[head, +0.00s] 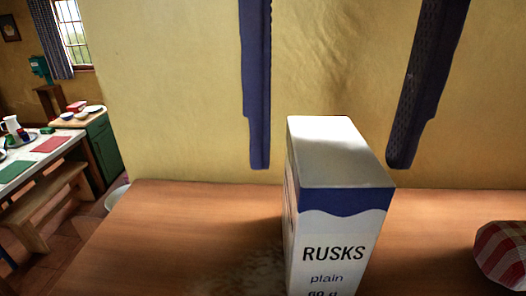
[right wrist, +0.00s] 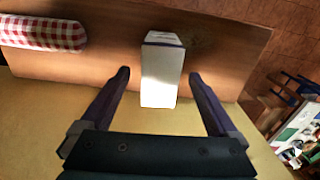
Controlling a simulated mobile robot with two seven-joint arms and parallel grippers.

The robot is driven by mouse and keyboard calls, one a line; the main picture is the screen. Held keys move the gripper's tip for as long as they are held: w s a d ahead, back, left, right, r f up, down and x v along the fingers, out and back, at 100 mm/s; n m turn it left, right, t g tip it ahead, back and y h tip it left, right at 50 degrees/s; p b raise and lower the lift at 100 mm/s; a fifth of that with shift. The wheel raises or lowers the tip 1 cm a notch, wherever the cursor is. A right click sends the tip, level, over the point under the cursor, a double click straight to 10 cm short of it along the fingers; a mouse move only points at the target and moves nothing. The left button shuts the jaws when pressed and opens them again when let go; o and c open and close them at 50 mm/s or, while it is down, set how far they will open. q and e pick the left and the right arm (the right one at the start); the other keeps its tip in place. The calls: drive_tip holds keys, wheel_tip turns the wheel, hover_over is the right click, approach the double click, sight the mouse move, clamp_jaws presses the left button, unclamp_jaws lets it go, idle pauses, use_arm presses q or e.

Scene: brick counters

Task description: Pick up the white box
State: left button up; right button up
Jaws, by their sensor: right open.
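The white box (head: 340,150), with a blue wavy band and the words "RUSKS plain" on its front, stands upright on a wooden counter (head: 190,220). Its lower end is cut off by the head view's bottom edge. My right gripper (head: 330,165) is open and empty, its two dark blue fingers hanging down from the top of the head view, one to each side of the box's top. In the right wrist view the box (right wrist: 161,75) shows between the fingertips (right wrist: 160,74), with a gap on both sides. My left gripper is in neither view.
A red-and-white checked item (head: 501,253) lies on the counter at the right. A plain yellow wall (head: 180,90) rises behind the counter. Far left are a table with mats (head: 50,144), a bench (head: 45,205) and a green cabinet (head: 103,150). The counter left of the box is clear.

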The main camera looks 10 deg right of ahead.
drive_tip(key=shift+f, duration=0.6)
wheel_tip(320, 180, down, 5)
drive_tip(key=b, duration=0.5)
drive_tip(key=shift+w+b, duration=0.15)
drive_tip(key=shift+b, duration=0.25)
drive_tip(key=shift+r, duration=0.1)
drive_tip(key=shift+c, duration=0.3)
drive_tip(key=c, duration=1.4)
drive_tip(key=shift+r, duration=0.1)
